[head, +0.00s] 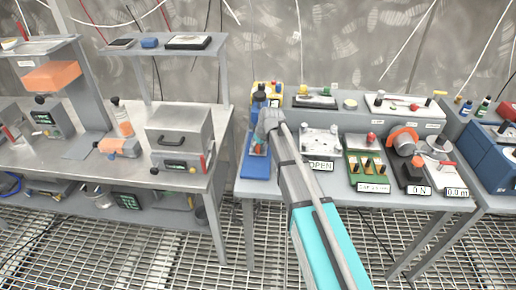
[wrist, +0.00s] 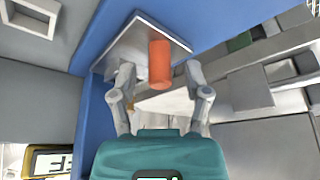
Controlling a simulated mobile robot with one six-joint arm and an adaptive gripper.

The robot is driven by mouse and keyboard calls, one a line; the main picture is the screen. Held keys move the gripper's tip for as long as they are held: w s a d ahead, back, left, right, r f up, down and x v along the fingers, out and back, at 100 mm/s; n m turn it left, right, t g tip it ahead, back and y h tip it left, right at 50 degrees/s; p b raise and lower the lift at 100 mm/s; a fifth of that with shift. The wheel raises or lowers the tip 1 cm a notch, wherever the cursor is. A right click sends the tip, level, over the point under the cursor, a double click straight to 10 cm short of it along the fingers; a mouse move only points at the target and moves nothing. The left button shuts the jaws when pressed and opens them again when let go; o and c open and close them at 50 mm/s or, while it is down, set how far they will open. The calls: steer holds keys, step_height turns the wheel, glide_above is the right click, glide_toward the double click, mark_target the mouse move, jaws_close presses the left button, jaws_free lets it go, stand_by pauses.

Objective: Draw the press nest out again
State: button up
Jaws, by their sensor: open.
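The press is a blue stand (head: 255,168) at the left end of the right-hand bench, with a dark knob at its top. In the wrist view its blue body (wrist: 90,85) runs up the left side. A grey plate (wrist: 125,50), which looks like the nest, has an upright orange peg (wrist: 160,65). My gripper (wrist: 159,78) is open, one finger on each side of the peg, with visible gaps; exact depth is unclear. In the head view my gripper (head: 264,138) is over the press base and hides most of the nest.
Right of the press are a panel labelled OPEN (head: 320,165), a green fixture (head: 364,168) and an orange-ringed device (head: 402,140). The left bench carries a grey box (head: 180,130). In the wrist view grey blocks (wrist: 250,90) lie close right of my gripper.

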jaws_close()
stand_by(0.3)
steer(key=s, duration=1)
steer(key=shift+s+a, duration=0.15)
steer(key=shift+s, duration=0.05)
jaws_free()
steer(key=shift+r, duration=0.15)
